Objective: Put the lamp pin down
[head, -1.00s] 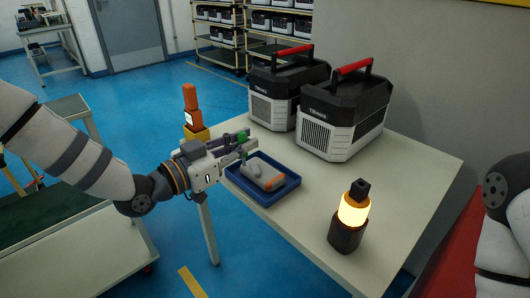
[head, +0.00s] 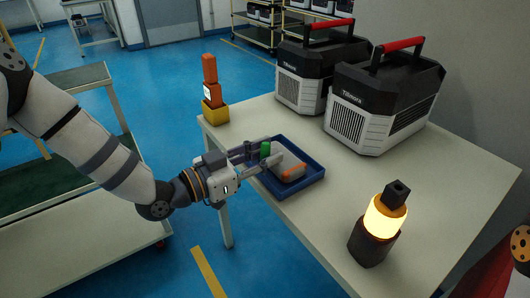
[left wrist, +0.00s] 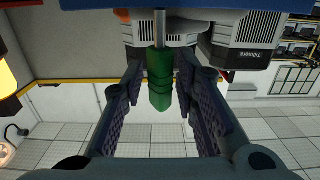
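The lamp pin, a green body with a thin metal shaft, is upright between the fingers of my left gripper (head: 268,152), over the back-left part of the blue tray (head: 313,182). In the left wrist view the pin (left wrist: 160,80) is between the two dark pads, with a narrow gap showing on each side, so the fingers look open around it. Its shaft points toward the blue tray edge at the picture's top. A finger hides the pin's lower end in the head view, so I cannot tell whether it touches the tray. My right gripper is out of view.
A grey-orange device (head: 294,172) lies in the tray beside the fingers. A lit amber lamp (head: 380,220) stands at the table's front right. Two black-and-white cases (head: 375,105) stand behind. An orange piece in a yellow holder (head: 215,114) is at the back-left corner.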

